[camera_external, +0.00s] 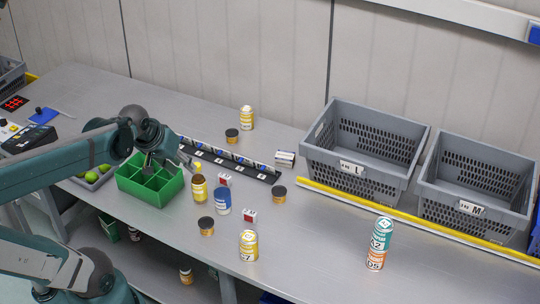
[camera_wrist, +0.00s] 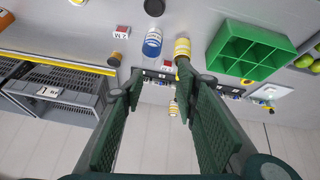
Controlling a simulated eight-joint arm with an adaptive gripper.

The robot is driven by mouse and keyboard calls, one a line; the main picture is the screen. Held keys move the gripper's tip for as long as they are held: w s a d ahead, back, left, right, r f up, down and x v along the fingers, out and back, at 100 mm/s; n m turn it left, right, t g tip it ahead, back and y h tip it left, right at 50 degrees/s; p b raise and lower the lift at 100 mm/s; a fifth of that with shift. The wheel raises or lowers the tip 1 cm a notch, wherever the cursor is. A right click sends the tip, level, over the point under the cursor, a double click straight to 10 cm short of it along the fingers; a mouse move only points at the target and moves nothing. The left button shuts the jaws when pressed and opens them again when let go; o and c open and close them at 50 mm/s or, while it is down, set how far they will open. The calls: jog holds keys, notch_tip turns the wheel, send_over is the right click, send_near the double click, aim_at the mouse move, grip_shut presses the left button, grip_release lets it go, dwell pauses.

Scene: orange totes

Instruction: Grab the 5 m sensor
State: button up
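Two small red-and-white boxes lie on the grey table: a rear box (camera_external: 224,180) behind the blue can and a front box (camera_external: 249,215). In the wrist view the front box (camera_wrist: 122,32) has upside-down lettering ending in M; its number is too small to read surely. The rear box (camera_wrist: 166,65) shows near the line between my fingertips. I cannot tell which, if either, is the 5 m sensor. My gripper (camera_wrist: 160,70) is open, its fingers apart and nothing held. In the external view it is above the table near the green divided bin (camera_external: 150,196).
A yellow bottle (camera_external: 200,188) and blue can (camera_external: 222,201) stand close to the rear box. A black labelled rack (camera_external: 240,168) runs behind. Brown jars (camera_external: 279,194) stand around. Grey crates (camera_external: 352,187) fill the right rear; stacked cans (camera_external: 378,242) stand at front right.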

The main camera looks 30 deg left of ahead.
jog(key=w+n+g, duration=0.2)
jog(key=w+n, duration=0.2)
jog(key=w, duration=0.4)
jog(key=n+g+h+p, duration=0.3)
jog(key=n+g+h, duration=0.1)
jog(key=n, duration=0.7)
send_near(227, 176)
jog(key=shift+d+f, duration=0.55)
jog(key=shift+f, duration=0.05)
jog(key=shift+w+a+f+g, duration=0.1)
jog(key=shift+f+g, duration=0.2)
jog(key=shift+f, duration=0.25)
jog(key=shift+x, duration=1.25)
jog(key=shift+x, duration=2.6)
